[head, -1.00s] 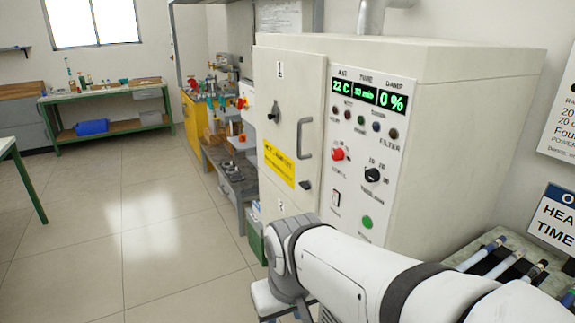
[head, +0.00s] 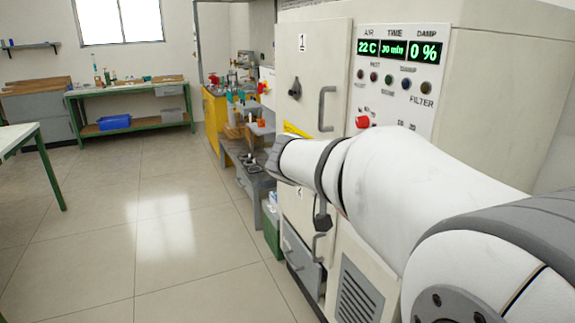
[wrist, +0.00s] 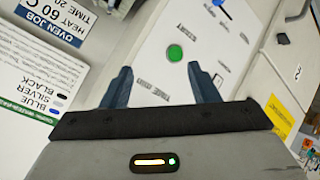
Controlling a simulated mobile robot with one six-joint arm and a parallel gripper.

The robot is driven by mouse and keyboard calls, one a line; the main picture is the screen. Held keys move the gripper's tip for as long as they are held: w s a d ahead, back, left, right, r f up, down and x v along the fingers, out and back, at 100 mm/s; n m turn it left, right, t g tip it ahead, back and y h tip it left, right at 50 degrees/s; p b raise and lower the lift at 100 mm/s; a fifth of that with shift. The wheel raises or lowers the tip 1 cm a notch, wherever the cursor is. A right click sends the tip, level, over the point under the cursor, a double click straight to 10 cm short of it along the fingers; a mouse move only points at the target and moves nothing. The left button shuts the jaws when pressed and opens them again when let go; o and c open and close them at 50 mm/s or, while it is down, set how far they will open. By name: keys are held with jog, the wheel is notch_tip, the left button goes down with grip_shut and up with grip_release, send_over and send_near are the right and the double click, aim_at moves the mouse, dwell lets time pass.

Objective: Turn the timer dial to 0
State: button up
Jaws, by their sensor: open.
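The timer dial itself is not visible. My arm covers the lower part of the oven's control panel (head: 400,75) in the head view. In the wrist view the panel (wrist: 222,42) shows upside down, with a round green button (wrist: 174,53) and printed lettering between my fingers. My gripper (wrist: 160,85) is open and empty, its two dark blue fingers pointing at the panel around that lettering. The area below the lettering is hidden by the gripper body. The time display (head: 393,48) reads 30 min. A red knob (head: 362,122) shows just above my arm.
The oven door (head: 310,90) with its handle (head: 327,108) is left of the panel. A yellow label (wrist: 280,115) shows at the right of the wrist view. A blue-and-white sign (wrist: 52,22) and a colour list (wrist: 38,90) are at its left. Open floor (head: 140,220) lies left.

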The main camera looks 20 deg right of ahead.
jog(key=w+d+r+m+h+b, duration=0.5)
jog(key=w+r+h, duration=0.1)
jog(key=w, duration=0.1)
jog(key=d, duration=0.7)
jog(key=shift+w+r+m+t+h+p, duration=0.3)
jog(key=shift+w+r+p, duration=0.05)
jog(key=shift+c, duration=0.2)
